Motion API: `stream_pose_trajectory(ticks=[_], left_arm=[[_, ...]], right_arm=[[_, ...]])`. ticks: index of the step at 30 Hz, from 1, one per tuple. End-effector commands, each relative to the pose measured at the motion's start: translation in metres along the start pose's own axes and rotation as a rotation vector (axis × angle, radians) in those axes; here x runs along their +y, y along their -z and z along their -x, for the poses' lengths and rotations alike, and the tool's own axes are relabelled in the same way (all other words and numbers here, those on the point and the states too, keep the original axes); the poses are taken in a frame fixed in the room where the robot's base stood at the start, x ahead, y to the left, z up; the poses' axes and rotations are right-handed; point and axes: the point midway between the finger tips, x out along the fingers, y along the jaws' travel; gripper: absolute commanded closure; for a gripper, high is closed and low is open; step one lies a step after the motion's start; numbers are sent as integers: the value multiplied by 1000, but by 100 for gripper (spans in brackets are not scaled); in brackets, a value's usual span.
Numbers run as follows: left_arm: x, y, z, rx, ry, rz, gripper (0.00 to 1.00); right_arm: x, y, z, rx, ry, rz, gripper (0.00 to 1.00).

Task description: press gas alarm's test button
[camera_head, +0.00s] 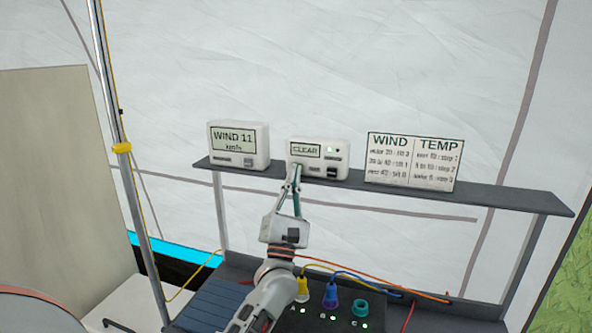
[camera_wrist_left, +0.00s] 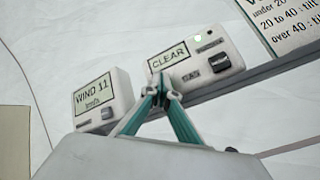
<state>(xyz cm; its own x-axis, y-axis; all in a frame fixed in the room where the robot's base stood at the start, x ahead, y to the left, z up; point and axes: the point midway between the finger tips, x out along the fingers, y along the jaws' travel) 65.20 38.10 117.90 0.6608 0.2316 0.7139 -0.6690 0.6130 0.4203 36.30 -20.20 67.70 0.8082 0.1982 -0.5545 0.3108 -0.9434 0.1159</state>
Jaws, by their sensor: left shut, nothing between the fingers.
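The gas alarm appears to be the white box reading CLEAR (camera_head: 318,157) on the shelf; it also shows in the left wrist view (camera_wrist_left: 197,60). A green light sits at its upper right, and a dark button-like block (camera_head: 331,171) at its lower right, also in the left wrist view (camera_wrist_left: 220,63). My left gripper (camera_head: 295,168) is shut and empty. Its tips overlap the box's lower left part, left of the dark block, also in the left wrist view (camera_wrist_left: 163,90). I cannot tell whether they touch the box. My right gripper is out of view.
A white WIND 11 box (camera_head: 239,146) stands left on the dark shelf (camera_head: 482,195). A WIND and TEMP chart (camera_head: 411,161) stands right. Below are a panel with coloured plugs (camera_head: 331,298), cables and green lights. A pole (camera_head: 131,160) stands left.

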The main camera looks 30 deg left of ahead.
Motion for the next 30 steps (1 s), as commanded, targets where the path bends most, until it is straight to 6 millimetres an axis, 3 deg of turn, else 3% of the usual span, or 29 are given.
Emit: stream_pose_trajectory(ticks=[14,30], left_arm=[[-1,1,-1,1,1,0,100],[9,-8,11,0,0,0,100]], right_arm=[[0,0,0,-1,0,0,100],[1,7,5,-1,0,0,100]])
